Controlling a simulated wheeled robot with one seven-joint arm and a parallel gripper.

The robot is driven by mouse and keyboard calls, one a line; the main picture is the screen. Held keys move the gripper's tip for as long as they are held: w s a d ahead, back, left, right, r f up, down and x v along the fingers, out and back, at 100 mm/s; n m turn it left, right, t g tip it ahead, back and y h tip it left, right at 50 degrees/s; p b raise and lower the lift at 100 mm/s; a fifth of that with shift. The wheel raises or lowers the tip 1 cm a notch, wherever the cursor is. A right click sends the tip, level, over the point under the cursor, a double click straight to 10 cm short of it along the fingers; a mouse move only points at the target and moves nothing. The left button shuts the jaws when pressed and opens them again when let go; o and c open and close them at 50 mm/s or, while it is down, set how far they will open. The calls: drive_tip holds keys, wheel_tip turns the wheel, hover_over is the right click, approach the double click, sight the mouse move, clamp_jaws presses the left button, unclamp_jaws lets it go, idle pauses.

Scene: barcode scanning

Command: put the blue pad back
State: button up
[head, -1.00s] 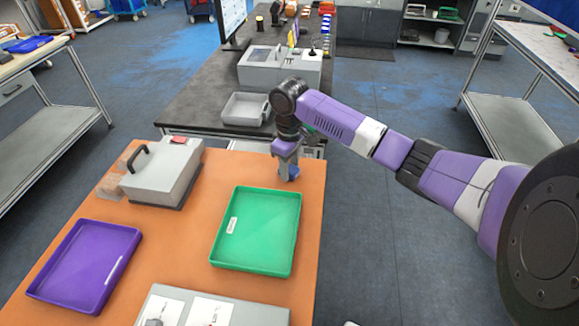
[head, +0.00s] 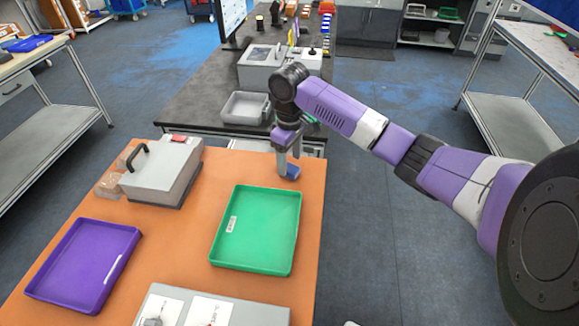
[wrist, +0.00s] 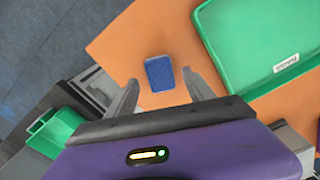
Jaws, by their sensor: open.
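The blue pad (head: 293,171) lies on the orange table near its far right corner, behind the green tray. In the wrist view the blue pad (wrist: 159,73) is a small dark-blue rectangle lying flat on the orange surface. My gripper (head: 288,163) is above it, pointing down. In the wrist view my gripper (wrist: 160,82) is open, with one finger on either side of the pad in the picture. Nothing is held. The near finger partly covers the pad in the head view.
The green tray (head: 257,232) lies just in front of my gripper, its label showing. A purple tray (head: 85,265) and a grey box with a black handle (head: 165,172) stand to the left. The grey bench with a grey bin (head: 246,107) is just beyond the orange table.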

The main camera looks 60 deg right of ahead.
sight(289, 167)
wheel_tip(289, 167, up, 9)
idle(0.3)
drive_tip(key=shift+w, duration=0.1)
idle(0.4)
